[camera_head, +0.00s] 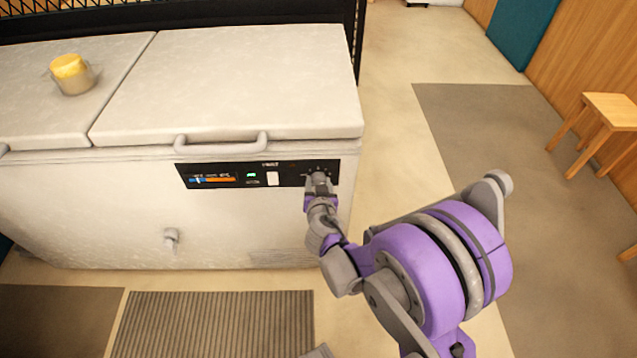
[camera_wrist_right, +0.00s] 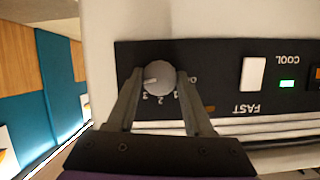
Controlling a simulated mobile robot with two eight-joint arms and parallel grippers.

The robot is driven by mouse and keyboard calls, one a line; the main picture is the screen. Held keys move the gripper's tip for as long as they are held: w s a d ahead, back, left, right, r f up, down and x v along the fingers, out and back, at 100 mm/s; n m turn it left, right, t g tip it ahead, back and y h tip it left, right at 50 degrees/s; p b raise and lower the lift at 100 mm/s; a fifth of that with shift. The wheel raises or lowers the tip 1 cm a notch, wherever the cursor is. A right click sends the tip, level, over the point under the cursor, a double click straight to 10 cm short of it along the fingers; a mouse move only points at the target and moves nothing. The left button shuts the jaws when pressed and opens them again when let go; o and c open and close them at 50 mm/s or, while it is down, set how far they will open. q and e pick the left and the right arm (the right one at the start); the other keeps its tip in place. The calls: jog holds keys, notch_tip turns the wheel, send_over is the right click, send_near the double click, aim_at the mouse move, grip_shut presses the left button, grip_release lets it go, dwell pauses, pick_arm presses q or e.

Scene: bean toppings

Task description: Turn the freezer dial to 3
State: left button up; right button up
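The freezer dial (camera_wrist_right: 158,75) is a small round grey knob on the black control panel (camera_head: 240,177) of the white chest freezer (camera_head: 100,215). In the right wrist view the panel looks upside down, with 3, 2 and 1 printed below the knob. A pale mark on the knob points left, slightly downward, near the 3 side. My right gripper (camera_wrist_right: 159,76) has one finger on each side of the dial, very close to it; firm contact is not clear. In the head view my right gripper (camera_head: 319,179) covers most of the dial. My left gripper is out of view.
The freezer's lid handle (camera_head: 221,143) sticks out just above the panel. A container with yellow contents (camera_head: 72,74) stands on the left lid. A ribbed mat (camera_head: 210,325) lies in front. A wooden stool (camera_head: 605,115) stands at right; the floor between is clear.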

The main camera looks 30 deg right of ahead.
grip_shut()
jog(key=shift+a+n+g+h, duration=0.15)
jog(key=shift+n+g+h, duration=0.25)
jog(key=shift+n+h, duration=0.5)
jog(key=shift+w+f+n+g+h+b, duration=0.15)
jog(key=shift+n+h, duration=0.25)
jog(key=shift+n, duration=0.45)
jog(key=shift+s+r+n+g+h+b, duration=0.15)
jog(key=shift+n+h+b, duration=0.2)
jog(key=shift+n, duration=0.5)
jog(key=shift+w, duration=0.1)
jog(key=o, duration=0.9)
grip_release()
